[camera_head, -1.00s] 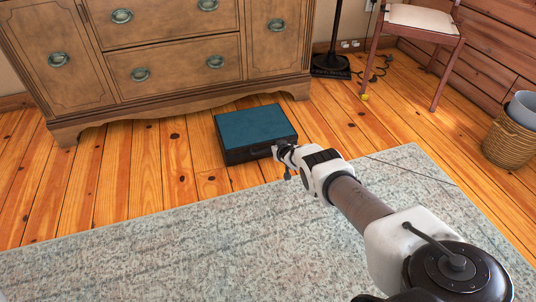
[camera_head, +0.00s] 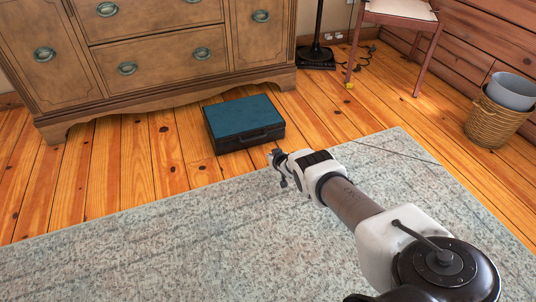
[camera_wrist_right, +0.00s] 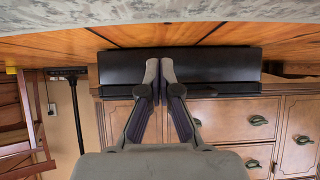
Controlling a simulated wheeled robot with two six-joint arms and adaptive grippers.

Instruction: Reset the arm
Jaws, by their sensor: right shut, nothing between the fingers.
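My right arm reaches in from the lower right of the head view. Its gripper (camera_head: 276,158) is low over the far edge of the rug, just in front of the case and apart from it. In the right wrist view, which is upside down, the gripper (camera_wrist_right: 160,62) has its two fingertips together with nothing between them. Behind the fingertips is the dark front of the case (camera_wrist_right: 220,65). In the head view the case (camera_head: 243,120) lies flat on the floor, closed, with a teal top and black sides. My left gripper is in neither view.
A wooden dresser (camera_head: 160,50) stands behind the case. A pale rug (camera_head: 150,240) covers the near floor. A chair (camera_head: 400,20), a black stand base (camera_head: 316,58) and a wicker basket (camera_head: 495,118) holding a grey bin (camera_head: 512,92) are to the right. Cables lie near the chair.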

